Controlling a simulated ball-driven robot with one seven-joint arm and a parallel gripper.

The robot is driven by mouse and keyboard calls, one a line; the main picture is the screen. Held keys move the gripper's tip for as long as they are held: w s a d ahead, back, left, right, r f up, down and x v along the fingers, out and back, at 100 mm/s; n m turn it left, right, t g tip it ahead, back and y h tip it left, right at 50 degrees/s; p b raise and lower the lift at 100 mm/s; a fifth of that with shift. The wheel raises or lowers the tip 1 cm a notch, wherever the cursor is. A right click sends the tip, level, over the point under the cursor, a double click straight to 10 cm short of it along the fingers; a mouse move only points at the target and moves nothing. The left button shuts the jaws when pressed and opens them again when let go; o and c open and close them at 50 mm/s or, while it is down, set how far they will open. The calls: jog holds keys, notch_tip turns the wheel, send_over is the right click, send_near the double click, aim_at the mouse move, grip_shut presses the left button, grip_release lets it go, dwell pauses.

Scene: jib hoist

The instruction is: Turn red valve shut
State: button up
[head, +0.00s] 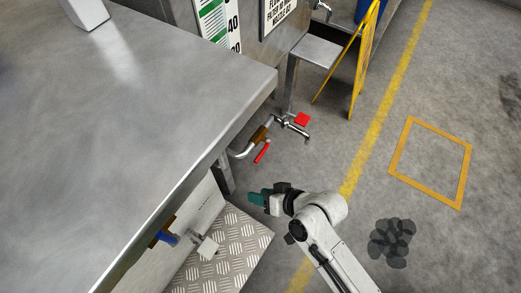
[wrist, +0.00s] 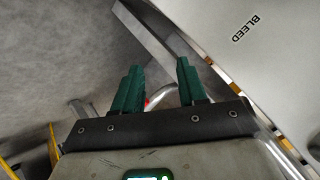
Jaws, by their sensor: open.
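A red lever handle (head: 262,152) hangs at a slant beside a brass valve body (head: 260,134) on a bent metal pipe, past the right edge of the steel bench. A second red, squarish handle (head: 303,119) sits on a tap at the pipe's end. My gripper (head: 254,197), with teal fingers, is below and apart from the red lever in the head view. In the wrist view my gripper (wrist: 157,80) is open and empty. A small red spot (wrist: 147,102) and a curved pipe (wrist: 162,96) show between its fingers, mostly hidden; I cannot tell which red handle that is.
The steel bench (head: 140,110) fills the left. A blue valve handle (head: 168,238) is on its side, above a treadplate step (head: 230,245). A small shelf (head: 316,51) and a yellow stand (head: 362,62) are beyond.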

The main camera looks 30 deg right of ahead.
jog(key=w+a+r+m+t+p, duration=0.2)
jog(key=w+a+m+t, duration=0.2)
jog(key=w+m+t, duration=0.1)
jog(key=m+t+h+p, duration=0.3)
jog(key=m+h+p, duration=0.1)
jog(key=m+h, duration=0.7)
send_near(260, 154)
jog(key=shift+m+y, duration=0.4)
jog(key=shift+m, duration=0.3)
jog(key=b+x, duration=0.1)
jog(key=x, duration=0.2)
jog(key=b+x, duration=0.1)
jog(key=x, duration=0.2)
jog(key=b+x, duration=0.2)
jog(key=x, duration=0.2)
jog(key=shift+d+f, duration=0.3)
jog(key=shift+f, duration=0.05)
jog(key=shift+c, duration=0.3)
grip_shut()
